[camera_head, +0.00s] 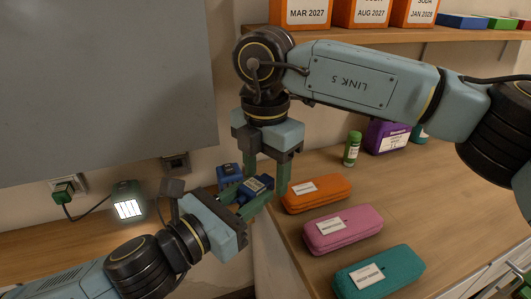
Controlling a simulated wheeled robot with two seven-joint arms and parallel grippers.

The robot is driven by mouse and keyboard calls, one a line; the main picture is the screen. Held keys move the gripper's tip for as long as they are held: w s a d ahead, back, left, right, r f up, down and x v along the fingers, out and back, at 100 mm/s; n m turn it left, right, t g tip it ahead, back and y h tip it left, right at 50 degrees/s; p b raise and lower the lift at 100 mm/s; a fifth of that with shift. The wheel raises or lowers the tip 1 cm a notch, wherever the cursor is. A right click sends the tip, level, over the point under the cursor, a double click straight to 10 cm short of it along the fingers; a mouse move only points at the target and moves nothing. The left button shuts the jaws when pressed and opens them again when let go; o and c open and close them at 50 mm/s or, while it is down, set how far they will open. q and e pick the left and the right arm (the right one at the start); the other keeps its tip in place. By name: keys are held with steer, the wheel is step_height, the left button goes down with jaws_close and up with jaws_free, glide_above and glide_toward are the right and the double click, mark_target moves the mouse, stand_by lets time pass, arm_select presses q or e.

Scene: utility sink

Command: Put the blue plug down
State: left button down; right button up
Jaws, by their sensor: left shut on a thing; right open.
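My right gripper (267,181) points down from above and is open. A second blue item (229,171) shows just behind the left gripper's fingers, partly hidden. I cannot tell what it rests on.
Orange (322,187), pink (346,223) and teal (400,267) cases lie on the wooden counter (460,215). A green bottle (352,150) and a purple box (386,137) stand behind. At left are a green plug (63,193) in an outlet and a lit lamp (128,206).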

steer(key=shift+f, duration=0.2)
steer(key=shift+c, duration=0.3)
steer(key=c, duration=0.9)
arm_select(q)
steer(key=c, duration=1)
jaws_free()
arm_select(e)
steer(key=shift+c, duration=0.6)
arm_select(q)
steer(key=shift+o, duration=0.2)
steer(key=shift+f, duration=0.1)
